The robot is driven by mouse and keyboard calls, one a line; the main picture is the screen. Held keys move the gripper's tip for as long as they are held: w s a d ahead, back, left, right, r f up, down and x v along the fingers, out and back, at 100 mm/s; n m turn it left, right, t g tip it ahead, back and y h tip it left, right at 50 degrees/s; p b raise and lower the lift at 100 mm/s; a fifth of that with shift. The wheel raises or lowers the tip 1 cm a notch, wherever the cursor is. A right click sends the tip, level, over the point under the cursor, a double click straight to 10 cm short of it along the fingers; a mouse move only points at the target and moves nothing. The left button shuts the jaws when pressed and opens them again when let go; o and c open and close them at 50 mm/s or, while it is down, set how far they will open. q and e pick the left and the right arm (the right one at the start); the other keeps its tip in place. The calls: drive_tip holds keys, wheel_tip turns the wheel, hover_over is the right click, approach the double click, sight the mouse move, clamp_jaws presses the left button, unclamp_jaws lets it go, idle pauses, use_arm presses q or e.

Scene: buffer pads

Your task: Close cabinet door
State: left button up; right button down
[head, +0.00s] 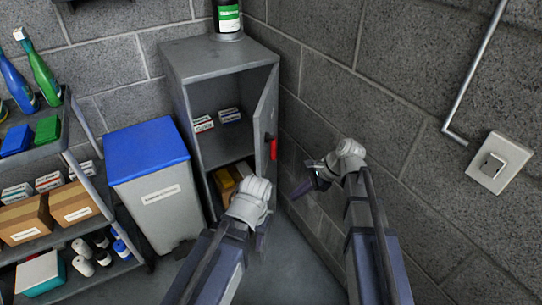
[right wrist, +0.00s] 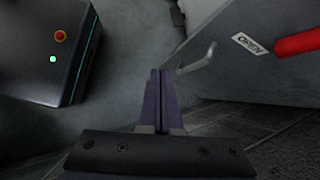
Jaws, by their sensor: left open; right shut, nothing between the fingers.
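The grey cabinet (head: 220,108) stands in the corner with its door (head: 264,112) swung open on the right side. The door carries a red handle (head: 273,148); the handle (right wrist: 299,43) also shows at the right of the right wrist view, beside an "OPEN" label on the door panel (right wrist: 255,75). My left gripper (head: 262,234) is in front of the cabinet's lower part, open, its fingers mostly hidden by its wrist. My right gripper (head: 304,188) is shut and empty, to the right of the door and below the red handle. Its closed fingers (right wrist: 160,75) appear apart from the door.
A grey bin (head: 158,205) with a blue lid stands left of the cabinet. A shelf rack (head: 75,142) with bottles and boxes is at far left. Small boxes sit inside the cabinet. A block wall (head: 380,120) with a switch box (head: 499,162) bounds the right.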

use_arm(q)
wheel_tip(320, 180, up, 6)
drive_tip(key=p, duration=0.4)
use_arm(e)
drive_tip(key=w+d+r+m+t+y, duration=0.1)
drive_tip(key=w+d+r+m, duration=0.2)
drive_tip(key=r, duration=0.5)
use_arm(q)
wheel_tip(320, 180, down, 7)
drive_tip(key=b, duration=0.7)
drive_tip(key=shift+f, duration=0.15)
use_arm(e)
drive_tip(key=w+a+f+m, duration=0.1)
drive_tip(key=w+a+f, duration=0.1)
drive_tip(key=a+f, duration=0.5)
drive_tip(key=a, duration=0.4)
drive_tip(key=shift+w+m+y, duration=0.3)
drive_tip(key=shift+a, duration=0.2)
